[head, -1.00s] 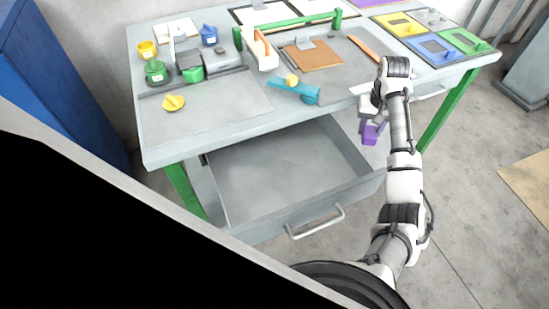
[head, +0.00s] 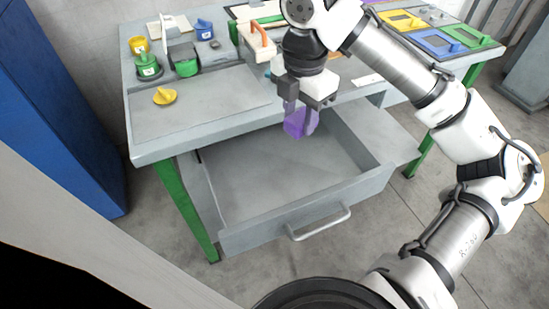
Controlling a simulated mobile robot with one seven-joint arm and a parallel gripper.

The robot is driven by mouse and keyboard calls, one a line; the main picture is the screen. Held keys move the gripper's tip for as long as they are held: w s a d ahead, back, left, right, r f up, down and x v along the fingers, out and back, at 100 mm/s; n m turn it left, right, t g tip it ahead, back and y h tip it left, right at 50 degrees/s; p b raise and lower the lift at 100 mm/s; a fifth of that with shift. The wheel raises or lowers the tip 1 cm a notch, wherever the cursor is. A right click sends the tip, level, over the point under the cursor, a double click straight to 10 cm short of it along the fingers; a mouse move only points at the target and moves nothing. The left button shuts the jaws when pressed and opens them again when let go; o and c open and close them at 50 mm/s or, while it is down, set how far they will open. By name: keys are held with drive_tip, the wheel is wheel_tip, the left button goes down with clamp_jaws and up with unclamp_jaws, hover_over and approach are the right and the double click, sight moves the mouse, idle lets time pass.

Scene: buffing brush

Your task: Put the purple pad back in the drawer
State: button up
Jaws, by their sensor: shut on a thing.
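The purple pad (head: 296,123) is a small purple block in the head view. My gripper (head: 301,118) is shut on it, pointing down. In the picture the pad overlaps the back right part of the open drawer (head: 250,183), near the tabletop's front edge. I cannot tell its exact height, but it looks held above the drawer floor. The drawer is pulled out from the grey workbench, with a light handle (head: 319,223) on its front. The visible drawer floor looks empty. My arm hides part of the bench top.
The grey workbench (head: 205,112) has green legs. A yellow knob (head: 164,96), a green pot (head: 149,67) and an orange-handled tool (head: 258,42) stand on it. Coloured trays (head: 438,41) lie at the back right. A blue cabinet (head: 60,110) stands at the left.

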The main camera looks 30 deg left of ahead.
drive_tip(key=shift+s+d+f+n, duration=0.1)
drive_tip(key=shift+s+f+n, duration=0.2)
drive_tip(key=shift+s+n, duration=0.15)
wheel_tip(320, 180, down, 20)
drive_tip(key=shift+s+r+b, duration=0.1)
drive_tip(key=shift+r+b, duration=0.15)
drive_tip(key=shift+b, duration=0.75)
drive_tip(key=shift+f, duration=0.1)
drive_tip(key=shift+f, duration=0.15)
drive_tip(key=o, duration=1)
drive_tip(key=shift+o, duration=0.2)
wheel_tip(320, 180, up, 13)
drive_tip(key=p, duration=0.1)
drive_tip(key=shift+f, duration=0.2)
